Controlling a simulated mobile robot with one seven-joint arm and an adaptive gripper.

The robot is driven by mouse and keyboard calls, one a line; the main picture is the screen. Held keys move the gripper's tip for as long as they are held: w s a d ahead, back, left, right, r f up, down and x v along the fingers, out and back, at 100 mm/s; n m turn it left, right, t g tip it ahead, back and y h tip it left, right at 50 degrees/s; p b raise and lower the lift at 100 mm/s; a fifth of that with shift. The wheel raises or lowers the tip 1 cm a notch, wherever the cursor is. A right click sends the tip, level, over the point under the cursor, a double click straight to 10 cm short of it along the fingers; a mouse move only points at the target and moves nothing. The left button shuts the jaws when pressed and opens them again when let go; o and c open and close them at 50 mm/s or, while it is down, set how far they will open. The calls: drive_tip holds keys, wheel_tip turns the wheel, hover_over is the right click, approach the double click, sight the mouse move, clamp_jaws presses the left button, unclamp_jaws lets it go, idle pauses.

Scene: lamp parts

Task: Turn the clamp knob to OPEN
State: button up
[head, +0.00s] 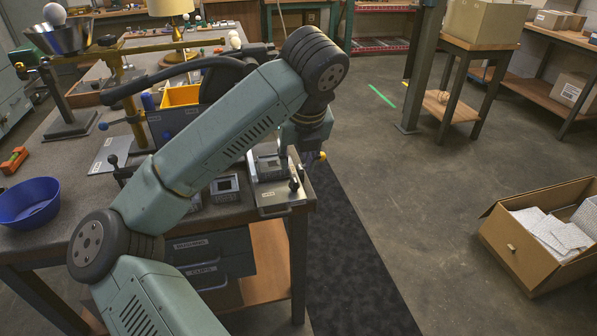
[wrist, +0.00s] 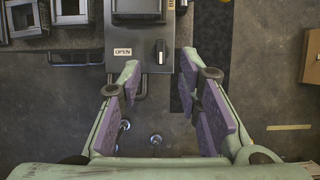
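The clamp knob (wrist: 160,51) is a small black bar on a grey fixture plate (wrist: 143,33). It lies lengthwise up and down in the wrist view. The OPEN label (wrist: 122,52) is left of the knob; a yellow label (wrist: 171,4) above it is cut off by the picture's edge. My gripper (wrist: 160,76) is open and empty, its purple-padded fingers spread to both sides of the knob's line. I cannot tell its height above the knob. In the head view, the fixture (head: 277,206) stands at the bench corner, and my arm partly hides the gripper.
Small grey boxes (head: 224,187) stand left of the fixture on the bench. A blue bowl (head: 30,202) and a yellow-and-blue bin (head: 180,97) are farther left. Open floor lies right of the bench, with a cardboard box (head: 520,262) on it.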

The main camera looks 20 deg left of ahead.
sight(294, 177)
drive_tip(key=p+x, duration=0.1)
drive_tip(key=x, duration=0.6)
drive_tip(key=shift+p, duration=0.3)
drive_tip(key=shift+c, duration=0.3)
clamp_jaws()
